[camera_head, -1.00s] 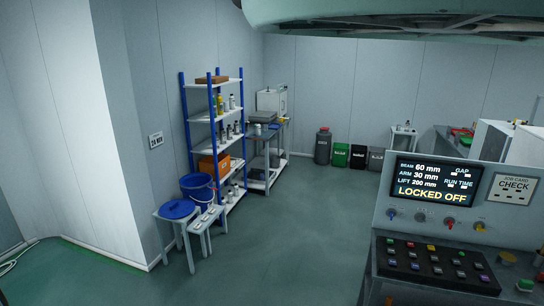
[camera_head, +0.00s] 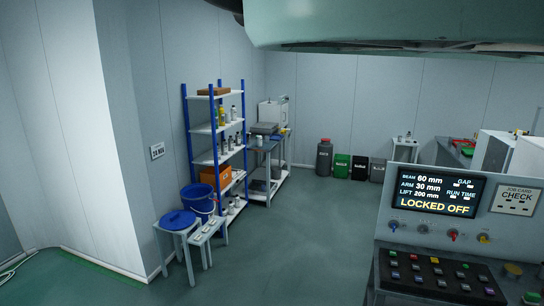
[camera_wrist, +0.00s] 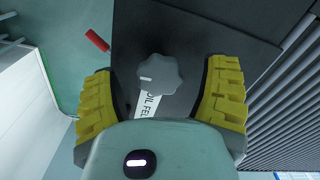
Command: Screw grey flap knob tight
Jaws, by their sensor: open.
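A grey lobed knob (camera_wrist: 160,73) with a white pointer line sits on a dark panel (camera_wrist: 200,38) in the wrist view. A white label (camera_wrist: 147,103) beside it reads "OIL FEL…", the rest hidden by my gripper. My gripper (camera_wrist: 161,70) is open, with one yellow ribbed finger on each side of the knob and a visible gap on both sides. Whether the fingertips are level with the knob in depth I cannot tell. The head view shows neither this knob nor my fingers.
In the wrist view a red handle (camera_wrist: 97,40) is at upper left and grey ribbing (camera_wrist: 285,100) at right. In the head view a console screen (camera_head: 435,193) reads "LOCKED OFF". A blue shelf (camera_head: 216,130) and stools (camera_head: 180,222) stand left of open floor.

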